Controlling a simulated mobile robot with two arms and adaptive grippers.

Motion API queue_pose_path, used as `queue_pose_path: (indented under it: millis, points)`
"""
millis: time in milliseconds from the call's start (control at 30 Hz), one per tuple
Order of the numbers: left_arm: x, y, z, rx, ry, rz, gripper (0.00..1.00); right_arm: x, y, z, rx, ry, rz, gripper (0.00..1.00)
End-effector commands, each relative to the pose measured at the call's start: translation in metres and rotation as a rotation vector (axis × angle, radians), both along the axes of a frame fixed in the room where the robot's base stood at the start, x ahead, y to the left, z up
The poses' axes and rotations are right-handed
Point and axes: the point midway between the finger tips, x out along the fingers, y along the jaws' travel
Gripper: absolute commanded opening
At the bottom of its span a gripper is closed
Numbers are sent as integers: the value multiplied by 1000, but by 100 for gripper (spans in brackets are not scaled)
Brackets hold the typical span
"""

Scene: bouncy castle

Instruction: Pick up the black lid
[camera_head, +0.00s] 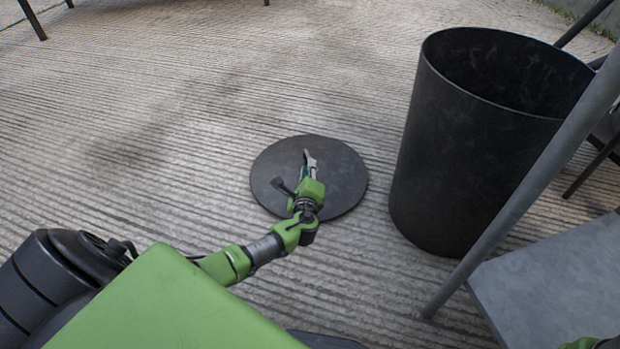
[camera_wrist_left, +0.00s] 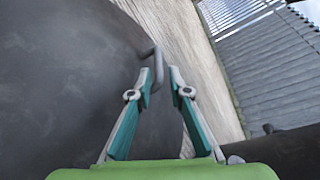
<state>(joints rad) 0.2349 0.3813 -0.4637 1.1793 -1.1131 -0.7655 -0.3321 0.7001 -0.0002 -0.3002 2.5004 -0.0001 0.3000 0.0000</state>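The black lid (camera_head: 345,172) is a round dark disc lying on the ridged concrete in the head view. It fills the left side of the left wrist view (camera_wrist_left: 60,80). A thin bent grey handle (camera_wrist_left: 156,62) stands out from its surface. My left gripper (camera_head: 309,160) is over the lid's middle and covers part of it. In the left wrist view, the fingers of this gripper (camera_wrist_left: 159,73) are apart, with the handle between the tips, close to the left finger. I cannot tell whether they touch.
A tall black open bin (camera_head: 470,150) stands just right of the lid. A slanted grey pole (camera_head: 535,185) and a flat grey panel (camera_head: 560,285) are at the right. The concrete ground (camera_head: 190,130) left of and beyond the lid is clear.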

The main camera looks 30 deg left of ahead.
Motion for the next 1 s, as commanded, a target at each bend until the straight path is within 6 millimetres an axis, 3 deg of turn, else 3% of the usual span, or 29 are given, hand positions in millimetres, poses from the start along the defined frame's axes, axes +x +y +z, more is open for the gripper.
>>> queue_pose_path:
  millis: [267,600,1000]
  points:
    - [16,10,-6,0,0,0,18,0,0,-15,0,0,0,45]
    - [46,31,-18,1,-2,1,18,-1,0,-53,-1,-1,0,45]
    - [54,36,-16,0,1,1,18,0,0,-56,-1,-1,0,45]
